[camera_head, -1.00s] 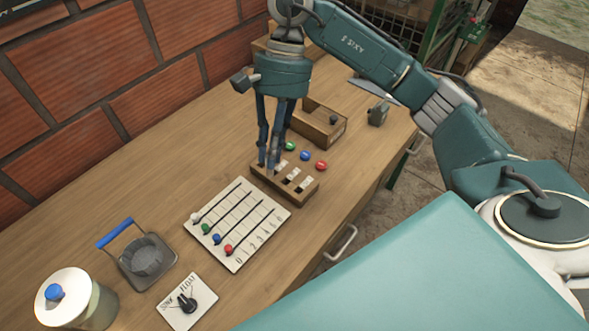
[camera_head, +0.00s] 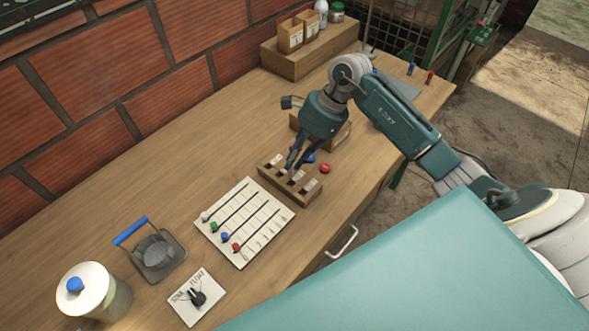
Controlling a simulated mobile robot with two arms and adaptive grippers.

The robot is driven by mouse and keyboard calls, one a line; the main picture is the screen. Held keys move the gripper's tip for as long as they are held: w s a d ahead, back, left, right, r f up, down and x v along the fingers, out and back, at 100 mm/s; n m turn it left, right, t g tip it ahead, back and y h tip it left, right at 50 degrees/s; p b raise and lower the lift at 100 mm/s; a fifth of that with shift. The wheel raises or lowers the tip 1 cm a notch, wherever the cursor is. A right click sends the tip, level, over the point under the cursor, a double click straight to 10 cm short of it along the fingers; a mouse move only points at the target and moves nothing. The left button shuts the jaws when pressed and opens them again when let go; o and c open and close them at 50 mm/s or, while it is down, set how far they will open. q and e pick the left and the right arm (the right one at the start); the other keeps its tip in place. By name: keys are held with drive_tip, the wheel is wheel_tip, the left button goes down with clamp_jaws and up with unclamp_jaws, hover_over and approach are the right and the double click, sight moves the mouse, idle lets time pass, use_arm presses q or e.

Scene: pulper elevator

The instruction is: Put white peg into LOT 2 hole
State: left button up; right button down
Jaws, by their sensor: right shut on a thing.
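My right gripper (camera_head: 291,167) is just above the wooden rack (camera_head: 313,200), over its second slot from the left. It is shut on the white peg, which is largely hidden between the fingertips. The rack has a row of dark slots with white labels; the lettering is too small to read. A blue peg (camera_head: 310,158) and a red peg (camera_head: 325,168) stand behind the rack. The green peg is not visible and may be behind the gripper. My left gripper is not in view.
A slider board (camera_head: 262,215) with coloured knobs lies in front of the rack. A dial card (camera_head: 198,298), a blue-handled holder (camera_head: 181,247) and a lidded jar (camera_head: 117,299) are at left. A wooden box (camera_head: 345,133) sits behind my gripper.

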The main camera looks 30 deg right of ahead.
wheel_tip(320, 180, down, 7)
drive_tip(key=shift+r+p, duration=0.2)
drive_tip(key=shift+p, duration=0.5)
drive_tip(key=shift+f+b, duration=0.2)
drive_tip(key=shift+b, duration=0.1)
drive_tip(key=c, duration=1.7)
unclamp_jaws()
drive_tip(key=shift+r, duration=0.1)
